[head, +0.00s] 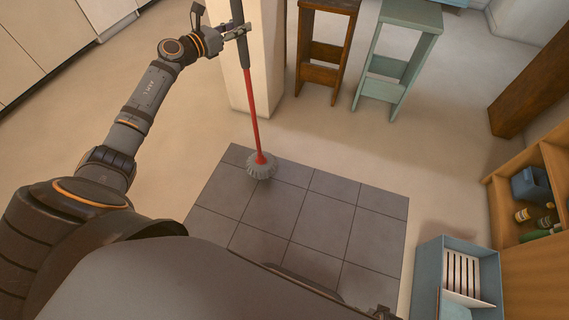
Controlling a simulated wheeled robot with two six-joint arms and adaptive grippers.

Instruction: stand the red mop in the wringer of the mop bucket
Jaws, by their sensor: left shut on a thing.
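The red mop (254,118) has a dark grip, a red shaft and a round grey head. My left gripper (237,33) is shut on the dark upper part of its handle. The mop is nearly upright, slightly tilted, with its head over the far left edge of the grey tiles; I cannot tell whether the head touches the floor. The blue-grey mop bucket (430,285) stands at the lower right, apart from the mop. Its pale slatted wringer (461,276) shows inside the bucket. My right gripper is not in view.
Grey floor tiles (322,218) lie clear between mop and bucket. A pale pillar (261,85) stands just behind the mop. A brown stool (324,52) and a green stool (402,55) stand behind. A wooden shelf (500,195) with bottles and a blue box is right, near the bucket.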

